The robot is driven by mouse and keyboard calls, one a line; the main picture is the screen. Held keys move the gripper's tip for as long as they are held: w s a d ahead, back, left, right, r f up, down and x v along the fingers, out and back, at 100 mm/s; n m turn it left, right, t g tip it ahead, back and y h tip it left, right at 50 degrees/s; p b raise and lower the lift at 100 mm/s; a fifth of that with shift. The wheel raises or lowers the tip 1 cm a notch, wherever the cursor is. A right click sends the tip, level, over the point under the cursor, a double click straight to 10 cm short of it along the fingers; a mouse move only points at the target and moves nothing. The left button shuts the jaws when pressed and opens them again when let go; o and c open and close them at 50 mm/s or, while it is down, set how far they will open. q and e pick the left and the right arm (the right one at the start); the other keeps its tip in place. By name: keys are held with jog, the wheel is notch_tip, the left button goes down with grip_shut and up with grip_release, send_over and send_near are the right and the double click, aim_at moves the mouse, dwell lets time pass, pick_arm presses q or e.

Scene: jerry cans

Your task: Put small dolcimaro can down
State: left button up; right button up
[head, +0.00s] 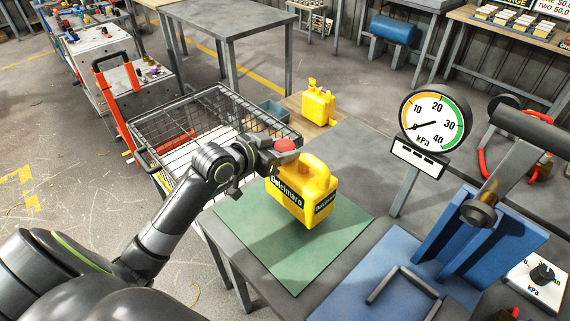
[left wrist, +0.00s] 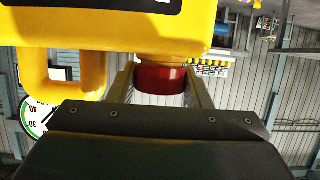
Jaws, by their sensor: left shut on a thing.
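The small yellow dolcimaro can (head: 303,195) has a black label and a red cap (head: 285,145). In the head view it is over the green mat (head: 262,247) on the grey table, upright or slightly tilted; I cannot tell whether its base touches the mat. My left gripper (head: 283,152) is shut on the can at its red cap. In the left wrist view the two fingers stand on either side of the red cap (left wrist: 161,80), with the yellow can body (left wrist: 110,30) close above. My right gripper is not in view.
A wire cart (head: 215,120) stands left of the table. Another yellow can (head: 318,103) stands behind. A pressure gauge (head: 434,123) on a post and a blue fixture (head: 480,245) stand to the right. Much of the green mat around the can is clear.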

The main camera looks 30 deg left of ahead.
pick_arm(q)
jog(key=shift+f, duration=1.9)
jog(key=o, duration=1.3)
jog(key=shift+f, duration=0.1)
jog(key=v, duration=1.2)
